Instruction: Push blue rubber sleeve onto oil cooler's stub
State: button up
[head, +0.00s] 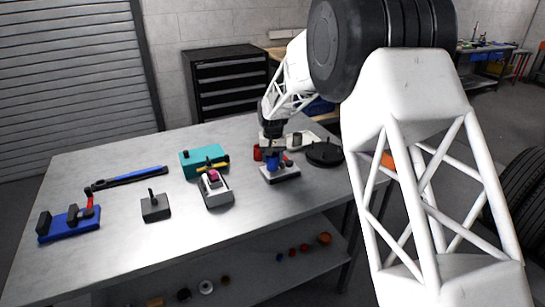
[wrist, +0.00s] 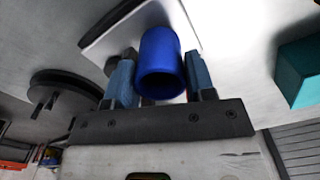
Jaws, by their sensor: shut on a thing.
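The blue rubber sleeve (wrist: 160,62) is a short open tube, held between the two blue-grey fingers of my gripper (wrist: 159,74) in the wrist view. Its open end faces the camera. In the head view the sleeve (head: 273,159) shows as a small blue patch under my gripper (head: 271,152), at the table's right part.
A teal box (head: 199,160) and a grey fixture with a pink part (head: 215,188) stand left of my gripper. A red cylinder (head: 257,153) is close beside it, and a black round disc (head: 324,154) lies to its right. The table front is clear.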

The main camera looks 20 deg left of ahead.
jog(key=shift+f, duration=0.3)
jog(key=o, duration=0.6)
jog(key=shift+r, duration=5.45)
jog(key=shift+d, duration=0.1)
